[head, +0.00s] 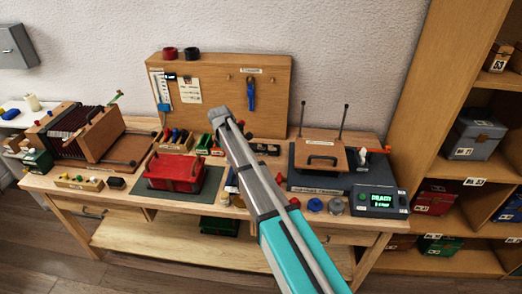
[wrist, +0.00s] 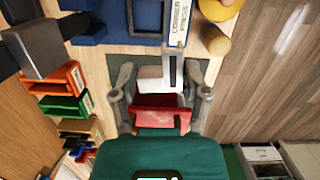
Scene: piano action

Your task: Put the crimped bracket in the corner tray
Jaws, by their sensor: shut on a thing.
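In the wrist view, my gripper (wrist: 163,98) is shut, with its grey fingers on either side of a pale, L-shaped piece, which I take as the crimped bracket (wrist: 152,78). A dark-edged leg of it points up the picture. A red part shows between the fingers, just below it; I cannot tell whether it is held too. A blue tray (wrist: 121,34) with a label starting "CORNER" lies ahead, at the top. The bracket is apart from its inside. In the head view, my arm hides the gripper and bracket.
A red box (head: 172,172) stands on a dark green mat on the bench. Orange (wrist: 70,76) and green racks stand left of my gripper in the wrist view. A yellow round thing (wrist: 219,8) is beside the tray. A press with a lit display (head: 379,200) stands at the right.

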